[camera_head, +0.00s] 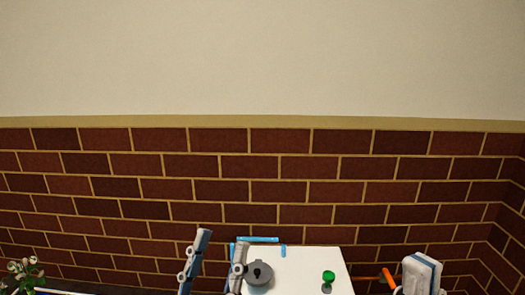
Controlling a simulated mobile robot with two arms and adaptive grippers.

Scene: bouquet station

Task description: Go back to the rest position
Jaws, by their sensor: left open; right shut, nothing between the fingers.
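My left gripper (214,266) shows at the bottom edge, left of the picture's middle. Its two grey-blue fingers stand apart with nothing seen between them, so it is open. Its right finger overlaps the left edge of a white surface (305,262). The rest of this arm is below the picture.
On the white surface are a dark grey round object (260,276) and a small green-topped object (328,277). Light blue strips (258,239) lie at its back left. Flowers (25,272) stand far left. A brick wall (280,190) rises behind.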

